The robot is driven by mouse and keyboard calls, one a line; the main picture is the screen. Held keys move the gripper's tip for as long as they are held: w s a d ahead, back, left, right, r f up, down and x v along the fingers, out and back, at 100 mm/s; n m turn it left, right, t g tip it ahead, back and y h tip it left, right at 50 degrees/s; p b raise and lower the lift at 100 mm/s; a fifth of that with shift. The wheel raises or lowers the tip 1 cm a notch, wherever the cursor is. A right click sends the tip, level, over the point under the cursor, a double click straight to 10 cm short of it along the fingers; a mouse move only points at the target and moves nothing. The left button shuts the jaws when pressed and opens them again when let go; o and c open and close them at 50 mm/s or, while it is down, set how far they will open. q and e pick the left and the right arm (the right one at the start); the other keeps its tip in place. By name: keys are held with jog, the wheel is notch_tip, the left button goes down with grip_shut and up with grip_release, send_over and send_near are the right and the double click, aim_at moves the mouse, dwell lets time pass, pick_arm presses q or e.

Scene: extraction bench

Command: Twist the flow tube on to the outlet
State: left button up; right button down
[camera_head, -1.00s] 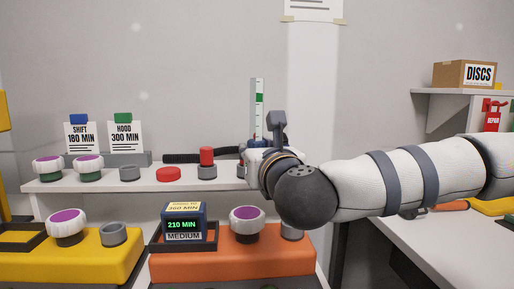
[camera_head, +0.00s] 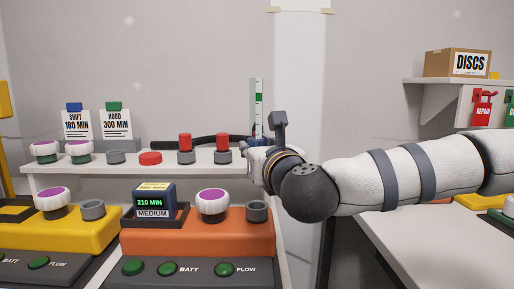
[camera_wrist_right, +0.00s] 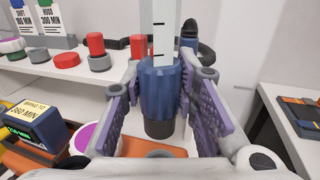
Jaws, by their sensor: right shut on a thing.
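The flow tube is a clear upright tube with a white scale and a green band (camera_head: 259,98). In the right wrist view its ribbed blue collar (camera_wrist_right: 162,88) with a dark lower end sits between the purple finger pads. My right gripper (camera_wrist_right: 160,102) is shut on this collar and holds the tube upright. In the head view the right gripper (camera_head: 258,160) is at the right end of the raised shelf. A grey round fitting (camera_head: 257,210) on the orange instrument (camera_head: 200,238), likely the outlet, is below the gripper. The tube is apart from it. My left gripper is out of view.
The white shelf (camera_head: 135,168) holds red-capped grey fittings (camera_head: 185,150), a red disc and purple-topped white knobs. A black hose (camera_head: 200,141) lies behind them. A purple-topped knob (camera_head: 213,201) stands left of the fitting. A yellow instrument (camera_head: 75,235) is at left.

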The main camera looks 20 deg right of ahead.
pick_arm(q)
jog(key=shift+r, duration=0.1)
pick_arm(e)
notch_tip(320, 180, down, 6)
jog(key=shift+b, duration=1.25)
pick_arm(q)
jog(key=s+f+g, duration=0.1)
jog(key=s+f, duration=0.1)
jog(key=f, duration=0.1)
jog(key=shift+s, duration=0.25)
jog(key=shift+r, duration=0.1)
pick_arm(e)
jog(key=shift+r, duration=0.15)
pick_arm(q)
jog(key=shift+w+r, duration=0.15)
pick_arm(e)
jog(key=shift+f, duration=0.2)
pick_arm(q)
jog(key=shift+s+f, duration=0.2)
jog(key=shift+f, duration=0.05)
pick_arm(e)
jog(key=shift+f, duration=0.35)
pick_arm(q)
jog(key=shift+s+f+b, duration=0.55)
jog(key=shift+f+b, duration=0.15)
jog(key=shift+b, duration=0.05)
pick_arm(e)
jog(key=shift+f, duration=1.35)
